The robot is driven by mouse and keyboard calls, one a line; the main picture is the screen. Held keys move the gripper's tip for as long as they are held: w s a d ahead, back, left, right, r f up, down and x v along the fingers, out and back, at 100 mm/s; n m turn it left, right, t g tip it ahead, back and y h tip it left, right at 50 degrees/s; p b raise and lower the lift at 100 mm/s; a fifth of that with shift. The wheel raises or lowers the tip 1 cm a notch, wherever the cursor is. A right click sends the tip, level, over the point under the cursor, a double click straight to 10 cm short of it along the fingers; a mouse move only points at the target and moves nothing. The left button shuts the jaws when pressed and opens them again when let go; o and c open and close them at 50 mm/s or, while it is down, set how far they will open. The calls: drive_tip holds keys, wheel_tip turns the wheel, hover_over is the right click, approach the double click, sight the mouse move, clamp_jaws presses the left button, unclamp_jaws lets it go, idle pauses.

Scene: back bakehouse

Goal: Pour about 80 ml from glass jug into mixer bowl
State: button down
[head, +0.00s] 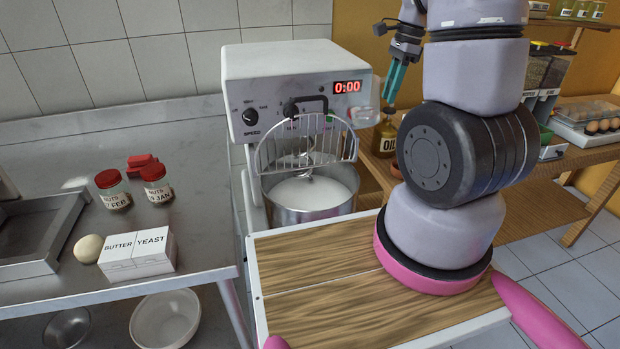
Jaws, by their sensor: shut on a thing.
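The mixer bowl (312,214) is a steel bowl under the white mixer (285,75), with a pale, flour-like filling. A wire guard (345,150) stands in front of the mixing tool above it. My gripper (391,104) has teal fingers pointing down, right of the mixer and higher than the bowl. It is shut on what looks like the handle of a small clear vessel, probably the glass jug (363,117), which is beside the mixer's right side. The jug's liquid level and exact tilt are too small to tell.
An oil bottle (385,140) stands behind my gripper on a wooden shelf. Left, a steel counter (60,140) holds two red-lidded nut jars (113,190), (157,185), butter and yeast boxes (137,255) and a pale ball (88,248). Eggs (600,126) sit at right.

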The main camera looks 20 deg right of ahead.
drive_tip(key=a+r+h, duration=0.8)
drive_tip(key=r+h, duration=0.1)
drive_tip(key=r, duration=0.1)
drive_tip(key=shift+w+g+h, duration=0.3)
drive_tip(key=shift+w+g, duration=0.1)
drive_tip(key=shift+a+r+h+p, duration=0.2)
drive_tip(key=shift+r+h+p, duration=0.1)
drive_tip(key=shift+r, duration=0.05)
drive_tip(key=shift+a+h, duration=0.45)
drive_tip(key=shift+h, duration=0.15)
drive_tip(key=shift+s+d+h+p, duration=0.15)
drive_tip(key=shift+d+h+p, duration=0.15)
drive_tip(key=shift+p, duration=0.4)
idle(0.5)
drive_tip(key=shift+a+r+h, duration=0.55)
drive_tip(key=shift+h, duration=0.25)
idle(1.2)
